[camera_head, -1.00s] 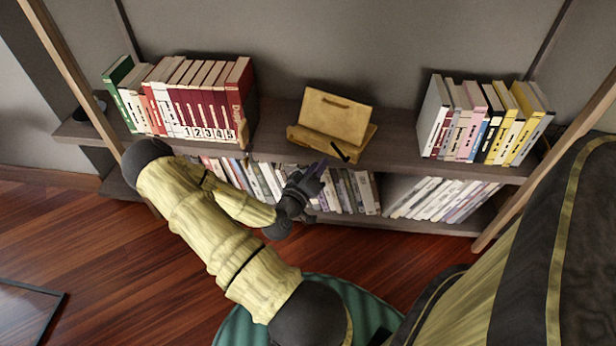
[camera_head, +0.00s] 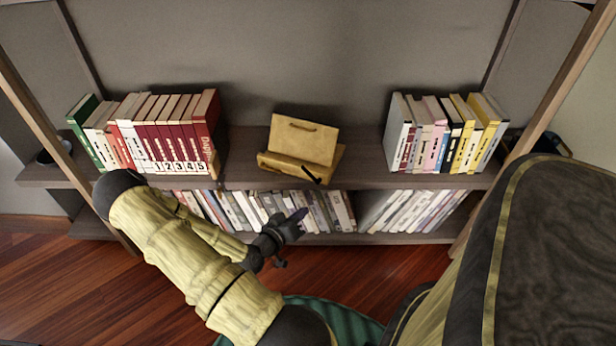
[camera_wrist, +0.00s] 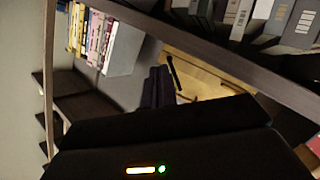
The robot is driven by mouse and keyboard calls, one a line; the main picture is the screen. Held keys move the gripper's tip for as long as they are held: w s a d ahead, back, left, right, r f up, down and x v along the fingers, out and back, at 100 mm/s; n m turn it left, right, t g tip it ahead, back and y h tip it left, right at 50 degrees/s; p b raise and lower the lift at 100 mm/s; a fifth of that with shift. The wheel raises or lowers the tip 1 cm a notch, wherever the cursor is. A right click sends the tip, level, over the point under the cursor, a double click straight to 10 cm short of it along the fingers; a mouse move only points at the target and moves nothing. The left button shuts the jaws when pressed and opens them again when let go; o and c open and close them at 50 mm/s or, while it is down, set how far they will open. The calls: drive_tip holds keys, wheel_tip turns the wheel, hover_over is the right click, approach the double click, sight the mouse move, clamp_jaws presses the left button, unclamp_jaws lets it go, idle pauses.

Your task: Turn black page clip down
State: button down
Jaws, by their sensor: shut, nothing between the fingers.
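A wooden book stand (camera_head: 304,140) sits on the upper shelf near the middle, with a slanted back and a front ledge. The black page clip (camera_head: 311,174) is a short dark bar at the ledge's right part, slanting down to the right. In the wrist view the clip (camera_wrist: 174,72) shows close beside my fingertips, against the yellowish stand (camera_wrist: 208,82). My gripper (camera_head: 301,214) is shut and empty, in front of and below the clip, apart from it in the head view. My gripper (camera_wrist: 158,88) hides part of the stand in the wrist view.
Red and white books (camera_head: 160,135) stand on the upper shelf (camera_head: 240,172) at left; yellow, white and pink books (camera_head: 440,135) stand at right. The shelf beside the stand is clear. More books (camera_head: 245,210) fill the lower shelf behind my gripper. Wooden posts (camera_head: 545,95) flank the shelves.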

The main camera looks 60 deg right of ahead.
drive_tip(key=s+d+f+m+g+y+p, duration=0.25)
drive_tip(key=s+f+m+y, duration=0.25)
drive_tip(key=f+m+y, duration=0.6)
drive_tip(key=d+r+m+t+y+p, duration=0.1)
drive_tip(key=d+r+m+t, duration=0.3)
drive_tip(key=r, duration=0.4)
drive_tip(key=s+d+r+m+t+y+p, duration=0.1)
drive_tip(key=d+r+m+t+y+p, duration=0.1)
drive_tip(key=r, duration=0.7)
drive_tip(key=s+d+r+m+t+y+p, duration=0.1)
drive_tip(key=d+r+m+t+y+p, duration=0.1)
drive_tip(key=d+r+m+t, duration=0.3)
wheel_tip(320, 180, up, 4)
drive_tip(key=shift+d+m+t+y, duration=0.3)
drive_tip(key=shift+d+t+y, duration=0.3)
drive_tip(key=shift+d+t, duration=0.2)
